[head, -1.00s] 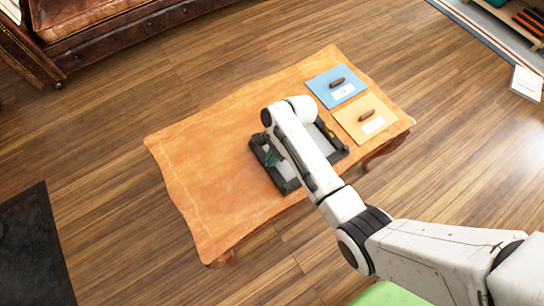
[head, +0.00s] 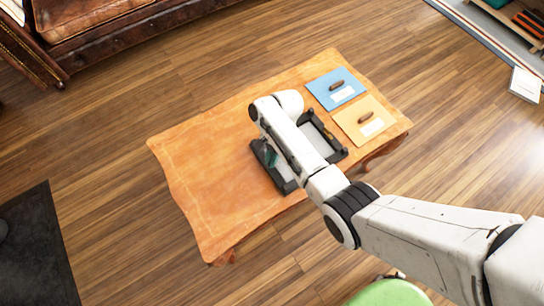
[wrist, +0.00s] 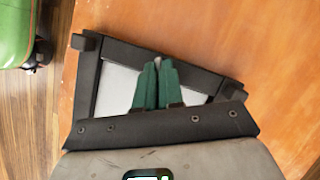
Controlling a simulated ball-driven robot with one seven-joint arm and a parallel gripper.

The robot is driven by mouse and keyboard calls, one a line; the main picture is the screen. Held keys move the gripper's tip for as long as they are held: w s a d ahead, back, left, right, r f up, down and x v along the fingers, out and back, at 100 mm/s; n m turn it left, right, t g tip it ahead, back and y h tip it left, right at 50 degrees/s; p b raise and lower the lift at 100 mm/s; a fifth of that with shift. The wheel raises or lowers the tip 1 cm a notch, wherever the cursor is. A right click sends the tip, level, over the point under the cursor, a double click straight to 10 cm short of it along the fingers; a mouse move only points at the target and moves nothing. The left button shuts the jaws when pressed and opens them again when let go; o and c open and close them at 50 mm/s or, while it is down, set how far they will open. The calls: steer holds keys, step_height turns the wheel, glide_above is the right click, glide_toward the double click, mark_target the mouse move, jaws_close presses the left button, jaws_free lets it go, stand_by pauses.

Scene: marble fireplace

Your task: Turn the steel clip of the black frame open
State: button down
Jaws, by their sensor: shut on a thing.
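The black frame (head: 342,154) lies on the orange-brown table, partly covered by my arm in the head view. In the wrist view, the frame (wrist: 85,80) has dark raised bars around a pale panel. My gripper (wrist: 158,64) has green fingers reaching over the panel to the frame's far bar. The fingers are shut on a small grey piece, seemingly the steel clip (wrist: 158,60), which is mostly hidden between the tips. The clip's angle cannot be told. In the head view, only a bit of green finger shows beside my arm.
A blue panel (head: 322,101) and a yellow-orange panel (head: 352,132), each with a dark handle-like piece and white label, lie right of the frame. The left part of the table (head: 205,165) is clear. A leather sofa (head: 110,28) stands behind.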

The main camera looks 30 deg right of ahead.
steer(key=n, duration=0.2)
steer(key=n+g+h, duration=0.1)
steer(key=n, duration=0.3)
steer(key=shift+w+a+n+g+h, duration=0.2)
steer(key=shift+w+n+g+h, duration=0.1)
steer(key=shift+h, duration=0.1)
steer(key=n+h, duration=0.1)
steer(key=n, duration=0.2)
steer(key=n+h, duration=0.1)
steer(key=n, duration=0.1)
steer(key=shift+a+n+g, duration=0.2)
steer(key=shift+n+g, duration=0.1)
steer(key=shift+n, duration=0.1)
steer(key=c, duration=1.3)
jaws_free()
steer(key=shift+o, duration=0.2)
steer(key=p+v, duration=0.2)
steer(key=v, duration=0.8)
steer(key=shift+w+r, duration=0.2)
steer(key=shift+r, duration=0.1)
